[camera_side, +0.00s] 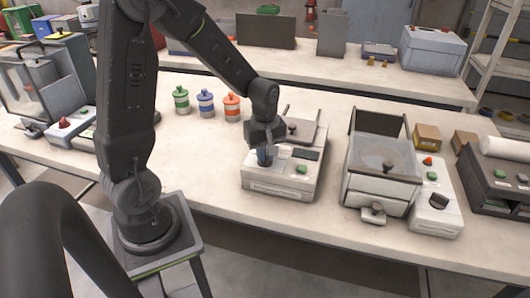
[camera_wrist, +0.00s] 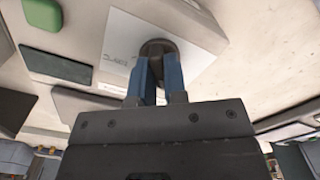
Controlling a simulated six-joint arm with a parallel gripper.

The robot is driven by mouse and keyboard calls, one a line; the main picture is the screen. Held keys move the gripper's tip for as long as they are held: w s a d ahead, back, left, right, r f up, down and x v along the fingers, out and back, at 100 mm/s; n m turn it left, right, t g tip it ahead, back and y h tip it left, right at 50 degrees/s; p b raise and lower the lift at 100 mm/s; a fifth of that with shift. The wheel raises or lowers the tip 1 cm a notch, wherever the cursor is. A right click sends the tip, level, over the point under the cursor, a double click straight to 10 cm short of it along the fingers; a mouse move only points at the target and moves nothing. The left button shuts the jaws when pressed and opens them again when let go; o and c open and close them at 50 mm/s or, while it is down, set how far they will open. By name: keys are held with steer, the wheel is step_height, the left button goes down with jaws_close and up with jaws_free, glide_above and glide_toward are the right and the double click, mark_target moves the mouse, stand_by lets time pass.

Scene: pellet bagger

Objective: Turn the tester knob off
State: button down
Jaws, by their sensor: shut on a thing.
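The tester (camera_side: 280,189) is a low white box in the middle of the bench in the side view. It has a green button (camera_side: 301,169) and a dark display panel (camera_side: 306,155) on top. The tester knob (camera_wrist: 158,46) is a dark round knob on a white plate with small lettering. My gripper (camera_side: 264,158) points down over the tester's left part. Its blue fingers (camera_wrist: 157,66) are shut on the knob, one on each side. The fingers hide part of the knob, so its pointing direction cannot be told. The side view hides the knob behind the gripper.
Three jars with green, blue (camera_side: 205,103) and orange bands stand behind and left of the tester. A machine with a clear-topped tray (camera_side: 380,190) and a control box (camera_side: 436,209) stand to the right. Bare bench lies left of the tester.

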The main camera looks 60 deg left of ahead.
steer(key=shift+r+n, duration=0.1)
steer(key=shift+n, duration=2.2)
steer(key=c, duration=1.2)
jaws_free()
steer(key=shift+o, duration=0.2)
step_height(320, 180, up, 14)
steer(key=shift+s, duration=0.1)
